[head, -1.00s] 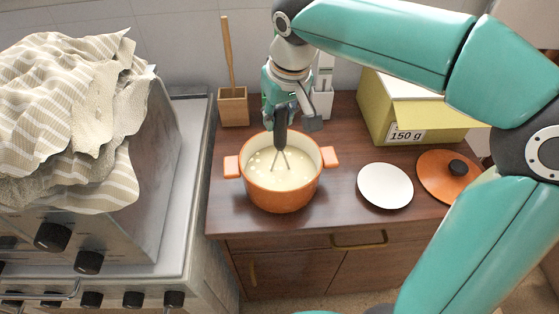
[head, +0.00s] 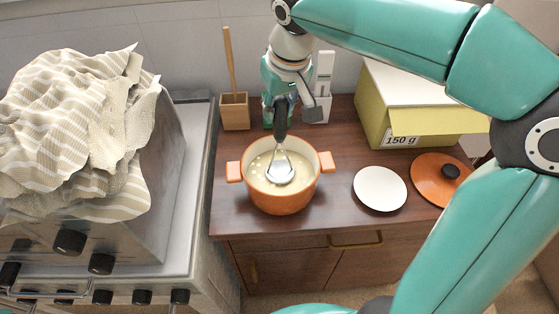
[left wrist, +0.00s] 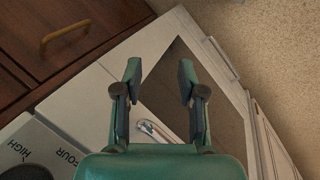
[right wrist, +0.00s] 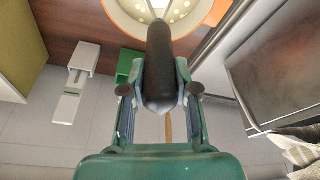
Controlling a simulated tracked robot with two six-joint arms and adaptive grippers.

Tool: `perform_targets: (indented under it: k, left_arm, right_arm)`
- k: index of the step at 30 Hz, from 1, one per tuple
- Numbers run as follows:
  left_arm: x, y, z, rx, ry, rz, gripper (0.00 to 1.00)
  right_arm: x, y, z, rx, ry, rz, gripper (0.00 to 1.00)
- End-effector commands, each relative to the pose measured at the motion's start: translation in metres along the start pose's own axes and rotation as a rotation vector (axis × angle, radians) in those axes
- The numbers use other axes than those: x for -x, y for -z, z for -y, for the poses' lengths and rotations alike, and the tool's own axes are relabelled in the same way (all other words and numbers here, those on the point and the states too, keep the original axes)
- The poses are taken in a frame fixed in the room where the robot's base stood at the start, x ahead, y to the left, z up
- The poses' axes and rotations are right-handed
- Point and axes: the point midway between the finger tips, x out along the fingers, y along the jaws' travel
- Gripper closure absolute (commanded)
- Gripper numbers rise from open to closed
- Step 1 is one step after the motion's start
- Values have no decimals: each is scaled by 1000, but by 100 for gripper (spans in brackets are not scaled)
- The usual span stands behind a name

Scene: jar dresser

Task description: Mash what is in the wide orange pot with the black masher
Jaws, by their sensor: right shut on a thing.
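The wide orange pot (head: 282,203) stands on the wooden dresser top, holding a pale creamy mass with small lumps (head: 262,163). The black masher (head: 281,128) is upright over the pot. Its metal head (head: 280,172) shows inside the rim, at or just above the pale surface; I cannot tell if it touches. My right gripper (head: 281,104) is shut on the masher's handle, which also shows between the fingers in the right wrist view (right wrist: 159,70). My left gripper (left wrist: 160,72) is open and empty, off to the side of the pot, seen only in the left wrist view.
A white plate (head: 380,188) and an orange lid (head: 430,182) lie right of the pot. A yellow-green box (head: 400,105) stands behind them. A wooden holder (head: 235,112) and a white object (head: 324,85) stand behind the pot. A stove (head: 185,220) with striped cloth (head: 75,130) is left.

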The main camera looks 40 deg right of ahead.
Motion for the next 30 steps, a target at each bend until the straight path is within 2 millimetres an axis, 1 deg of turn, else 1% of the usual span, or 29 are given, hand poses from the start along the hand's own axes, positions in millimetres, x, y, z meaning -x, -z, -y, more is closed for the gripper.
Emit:
perform_targets:
  k: [4, 7, 21, 24, 30]
  left_arm:
    - [-1, 0, 0, 0, 0, 0, 60]
    - [-5, 0, 2, 0, 0, 0, 60]
    - [-34, 0, 12, 0, 0, 0, 60]
    - [-38, 0, 14, 0, 0, 0, 60]
    - [-29, 0, 10, 0, 0, 0, 60]
  right_arm:
    - [-1, 0, 0, 0, 0, -1, 100]
    - [-6, -2, 0, 0, 0, -1, 100]
    - [-42, -12, 0, -1, 0, 0, 100]
    - [-47, -13, 0, -1, 0, -1, 100]
    - [-37, -10, 0, -1, 0, -1, 100]
